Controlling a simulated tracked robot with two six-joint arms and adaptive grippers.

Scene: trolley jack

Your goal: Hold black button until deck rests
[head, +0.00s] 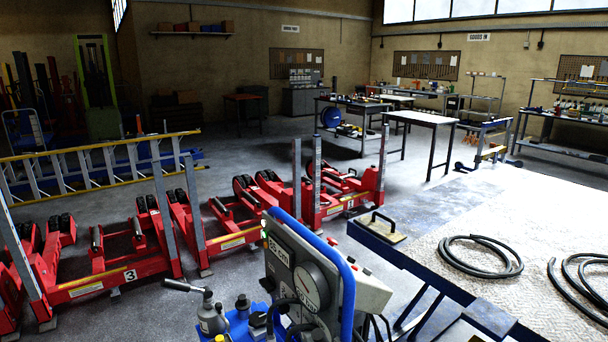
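A control unit with a blue tubular frame (345,285) stands at the bottom middle. Its grey panel (282,262) carries a "35 cm" label and a round dial (311,283). A pale sloped box (362,285) is fixed on its right side; its face is seen too edge-on to make out a black button. A wide pale deck (520,218) with a patterned top and blue edge fills the right side. Its underside and whether it rests on anything are hidden. Neither of my grippers shows in the head view.
Black hoses (481,257) and a black-handled plate (380,228) lie on the deck. Red wheeled lift units (110,265) with grey posts crowd the left and middle floor.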

